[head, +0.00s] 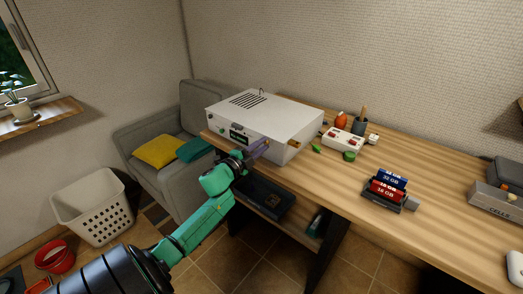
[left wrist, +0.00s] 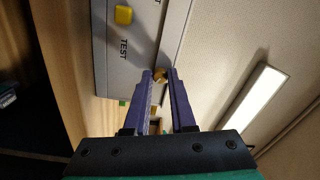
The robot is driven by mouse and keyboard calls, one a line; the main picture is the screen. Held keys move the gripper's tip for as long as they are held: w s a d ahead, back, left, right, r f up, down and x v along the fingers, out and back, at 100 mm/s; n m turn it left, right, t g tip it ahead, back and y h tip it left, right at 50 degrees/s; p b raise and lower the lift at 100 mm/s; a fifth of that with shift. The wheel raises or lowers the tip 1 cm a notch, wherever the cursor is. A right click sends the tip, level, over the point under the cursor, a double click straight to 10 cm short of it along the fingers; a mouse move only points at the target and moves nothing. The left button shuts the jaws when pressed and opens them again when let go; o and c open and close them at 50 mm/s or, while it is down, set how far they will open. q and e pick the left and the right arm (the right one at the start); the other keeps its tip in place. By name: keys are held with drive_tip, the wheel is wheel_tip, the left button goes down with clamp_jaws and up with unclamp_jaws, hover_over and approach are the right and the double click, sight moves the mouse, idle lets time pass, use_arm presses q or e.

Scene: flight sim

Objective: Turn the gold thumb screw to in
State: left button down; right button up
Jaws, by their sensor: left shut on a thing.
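The gold thumb screw (left wrist: 160,76) shows at the tips of my left gripper (left wrist: 160,82) in the left wrist view, partly hidden by the two purple fingers. The fingers are shut on it, at the front face of the white box (head: 290,118). In the head view my left gripper (head: 261,147) reaches the box front from below left and largely covers the screw. How far the screw stands in or out cannot be told. My right gripper is in neither view.
A yellow button (left wrist: 123,15) sits beside the word TEST on the box front. The box stands on a wooden desk (head: 340,181). A white device (head: 343,141), a green piece (head: 349,156) and a stand with cartridges (head: 388,188) lie to the right. A dark item (head: 266,197) rests on the shelf below.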

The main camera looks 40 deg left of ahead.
use_arm(q)
drive_tip(key=m+b, duration=0.1)
drive_tip(key=m, duration=0.1)
drive_tip(key=m+b, duration=0.1)
drive_tip(key=shift+f+m, duration=0.2)
drive_tip(key=shift+m, duration=0.2)
drive_tip(key=m+b, duration=0.2)
drive_tip(key=m, duration=0.1)
drive_tip(key=shift+m, duration=0.4)
drive_tip(key=shift+r+m+b, duration=0.2)
drive_tip(key=shift+m+b, duration=1.15)
drive_tip(key=shift+m, duration=1.15)
drive_tip(key=c, duration=0.8)
unclamp_jaws()
drive_tip(key=shift+o, duration=0.2)
